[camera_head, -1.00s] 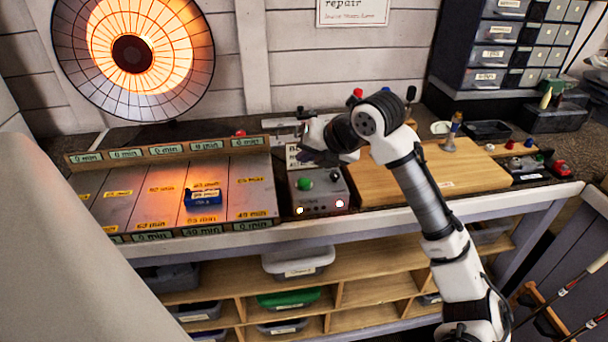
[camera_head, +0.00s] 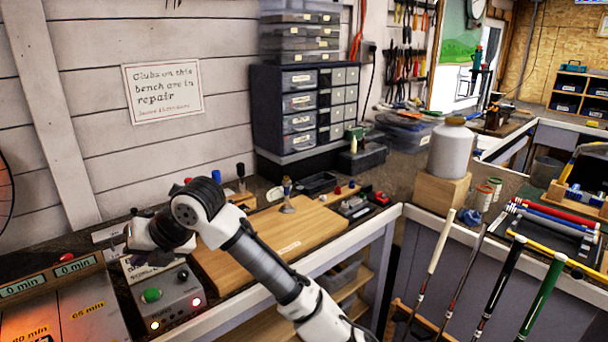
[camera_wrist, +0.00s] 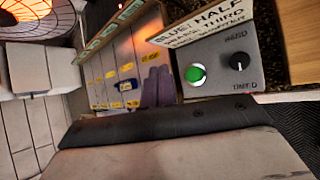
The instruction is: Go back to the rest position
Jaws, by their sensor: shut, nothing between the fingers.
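My gripper (camera_head: 116,246) is at the left of the head view, above the bench near the control box (camera_head: 172,301). Its fingers look shut with nothing between them. The fingertips also show in the wrist view (camera_wrist: 158,86), close together, in front of the marked board. My arm bends up from the lower middle of the head view and over toward the left. The control box has a green button, which also shows in the wrist view (camera_wrist: 195,74), beside a black knob (camera_wrist: 239,62).
The marked timing board (camera_head: 70,315) is cut off at lower left; a small blue item (camera_wrist: 128,85) lies on it. A wooden board (camera_head: 270,240) lies right of the box. A drawer cabinet (camera_head: 300,110) stands behind. Several clubs (camera_head: 500,290) stand at right.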

